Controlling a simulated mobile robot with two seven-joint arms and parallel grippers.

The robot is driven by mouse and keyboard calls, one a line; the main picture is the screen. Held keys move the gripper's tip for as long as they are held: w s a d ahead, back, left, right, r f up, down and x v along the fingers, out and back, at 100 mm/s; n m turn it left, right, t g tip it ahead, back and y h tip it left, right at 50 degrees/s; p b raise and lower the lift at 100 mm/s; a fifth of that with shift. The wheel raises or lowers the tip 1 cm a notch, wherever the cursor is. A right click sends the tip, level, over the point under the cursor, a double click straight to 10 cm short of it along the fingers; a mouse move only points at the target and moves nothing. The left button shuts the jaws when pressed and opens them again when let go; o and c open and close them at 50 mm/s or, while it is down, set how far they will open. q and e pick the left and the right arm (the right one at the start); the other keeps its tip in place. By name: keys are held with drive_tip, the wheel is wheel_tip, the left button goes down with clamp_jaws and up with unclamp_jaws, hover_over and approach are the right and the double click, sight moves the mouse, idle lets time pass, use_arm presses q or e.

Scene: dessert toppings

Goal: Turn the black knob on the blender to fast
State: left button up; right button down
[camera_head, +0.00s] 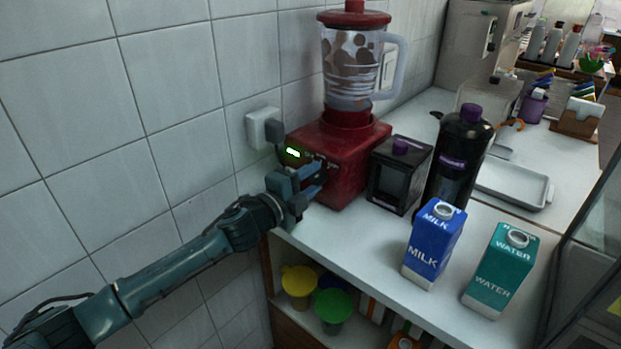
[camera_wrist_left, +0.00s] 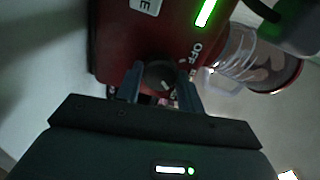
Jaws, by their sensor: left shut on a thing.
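The red blender (camera_head: 345,150) stands on the white counter against the tiled wall, with a clear jug and a red lid on top. Dark pieces show inside the jug. A green light glows on its front. In the left wrist view the blender's red base (camera_wrist_left: 125,35) fills the upper middle. The black knob (camera_wrist_left: 158,74) is there, with the word OFF beside it. My left gripper (camera_head: 312,180) is at the blender's front; in the left wrist view its fingers (camera_wrist_left: 160,85) are shut on the knob, one on each side. The head view hides the knob behind the gripper.
A black box (camera_head: 398,178), a dark bottle (camera_head: 458,160), a blue milk carton (camera_head: 434,245) and a green water carton (camera_head: 499,272) stand to the right. A socket with a plug (camera_head: 263,128) is on the wall. Yellow (camera_head: 299,283) and green cups (camera_head: 333,308) sit on the shelf below.

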idle(0.5)
use_arm(q)
drive_tip(key=o, duration=1)
drive_tip(key=v, duration=1.3)
drive_tip(key=shift+s+b, duration=0.1)
drive_tip(key=shift+b, duration=0.2)
